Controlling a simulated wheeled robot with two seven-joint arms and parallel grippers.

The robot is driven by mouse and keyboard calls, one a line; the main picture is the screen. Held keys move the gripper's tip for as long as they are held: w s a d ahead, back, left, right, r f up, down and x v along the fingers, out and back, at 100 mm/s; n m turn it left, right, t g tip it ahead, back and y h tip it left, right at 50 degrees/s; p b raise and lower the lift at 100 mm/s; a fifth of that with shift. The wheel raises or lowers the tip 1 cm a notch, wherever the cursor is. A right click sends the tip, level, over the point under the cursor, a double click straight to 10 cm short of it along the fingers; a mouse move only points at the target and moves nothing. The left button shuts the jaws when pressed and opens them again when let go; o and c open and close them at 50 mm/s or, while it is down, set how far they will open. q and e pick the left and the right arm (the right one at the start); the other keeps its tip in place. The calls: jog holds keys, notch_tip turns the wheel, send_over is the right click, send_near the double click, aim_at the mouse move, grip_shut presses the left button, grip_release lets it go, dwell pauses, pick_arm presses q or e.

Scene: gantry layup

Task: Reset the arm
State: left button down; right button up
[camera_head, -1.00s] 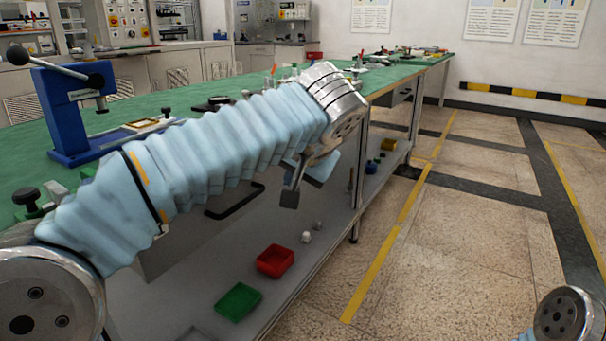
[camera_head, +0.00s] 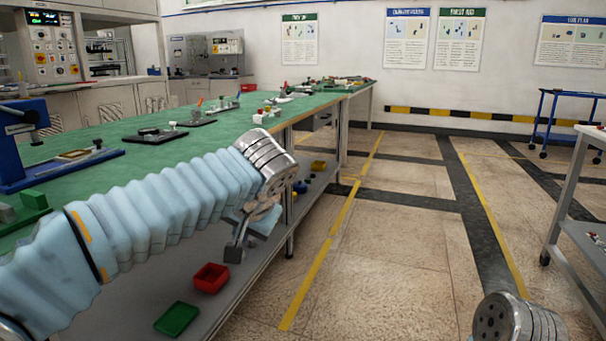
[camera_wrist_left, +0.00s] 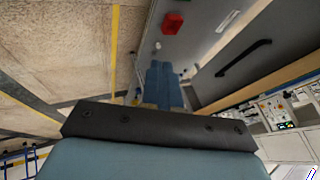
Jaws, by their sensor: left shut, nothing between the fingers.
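My left arm, in a pale blue sleeve, comes in from the left in the head view and reaches across the front edge of the green bench (camera_head: 100,140). My left gripper (camera_head: 235,252) hangs below the metal wrist, pointing down, beyond the bench's front edge. It is shut and empty, and apart from the bins on the shelf below. Of my right arm, only a metal joint (camera_head: 510,322) shows at the bottom right; its gripper is out of the picture.
A red bin (camera_head: 210,278) and a green bin (camera_head: 176,318) stand on the bench's lower shelf. A blue press (camera_head: 15,150) stands on the bench at left. A blue cart (camera_head: 566,122) and a grey table (camera_head: 565,200) are at right. The floor between is clear.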

pick_arm(q)
jog(key=s+d+f+m+g+h+p, duration=0.1)
jog(key=d+f+g+h+p, duration=0.15)
jog(key=f, duration=1.35)
jog(key=s+d+f+g+h+p, duration=0.1)
jog(key=f+g+h+p, duration=0.15)
jog(key=f, duration=1.35)
jog(key=s+a+f+n+h+p, duration=0.1)
jog(key=s+a+f+n, duration=0.1)
jog(key=s+f, duration=0.5)
jog(key=s+a+f+n+h+p, duration=0.1)
jog(key=s+a+f+n+p, duration=0.1)
jog(key=s+f+n, duration=0.2)
jog(key=s+f, duration=0.3)
jog(key=s, duration=0.5)
jog(key=shift+s+f+g+h, duration=0.3)
jog(key=shift+s+h, duration=0.05)
jog(key=shift+h, duration=0.05)
